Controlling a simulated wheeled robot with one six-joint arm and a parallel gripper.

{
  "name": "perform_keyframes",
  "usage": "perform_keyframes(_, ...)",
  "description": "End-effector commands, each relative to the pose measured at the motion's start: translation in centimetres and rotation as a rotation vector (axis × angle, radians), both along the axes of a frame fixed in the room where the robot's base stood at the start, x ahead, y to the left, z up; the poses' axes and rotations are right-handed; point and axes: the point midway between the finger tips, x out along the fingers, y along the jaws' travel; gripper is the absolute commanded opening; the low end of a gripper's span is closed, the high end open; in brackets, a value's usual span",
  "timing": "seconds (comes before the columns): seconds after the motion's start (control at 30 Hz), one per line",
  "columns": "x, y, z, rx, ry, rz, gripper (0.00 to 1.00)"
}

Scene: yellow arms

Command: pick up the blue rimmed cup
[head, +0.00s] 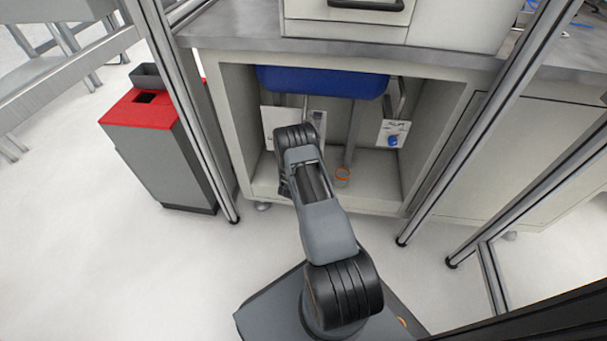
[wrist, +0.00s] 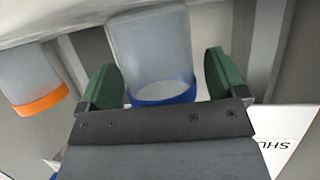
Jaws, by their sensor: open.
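The blue rimmed cup (wrist: 152,45) is translucent and grey-white. In the wrist view it sits between the two green fingers of my gripper (wrist: 161,70), with its blue rim towards the gripper's dark crossbar. The fingers are open, one on each side of the cup. A narrow gap shows on either side, and I cannot tell whether either finger touches it. In the head view I cannot make out the blue rimmed cup or the fingers; my arm covers that part of the cabinet.
An orange rimmed cup (wrist: 28,75) stands close by on the left in the wrist view; it also shows on the cabinet floor in the head view (head: 342,178). A blue basin (head: 322,82) hangs above. Metal posts frame the cabinet. A red-topped bin (head: 160,140) stands left.

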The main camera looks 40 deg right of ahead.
Motion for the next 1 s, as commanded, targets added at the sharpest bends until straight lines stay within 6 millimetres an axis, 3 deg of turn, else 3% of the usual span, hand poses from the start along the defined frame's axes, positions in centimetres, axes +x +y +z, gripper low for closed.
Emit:
perform_keyframes(0.07, 0.00, 0.01, 0.04, 0.000, 0.000, 0.000, 0.90)
perform_keyframes(0.67, 0.00, 0.02, 0.06, 0.000, -0.001, 0.000, 0.34)
perform_keyframes(1.0, 0.04, 0.01, 0.88, -0.001, -0.003, -0.001, 0.33)
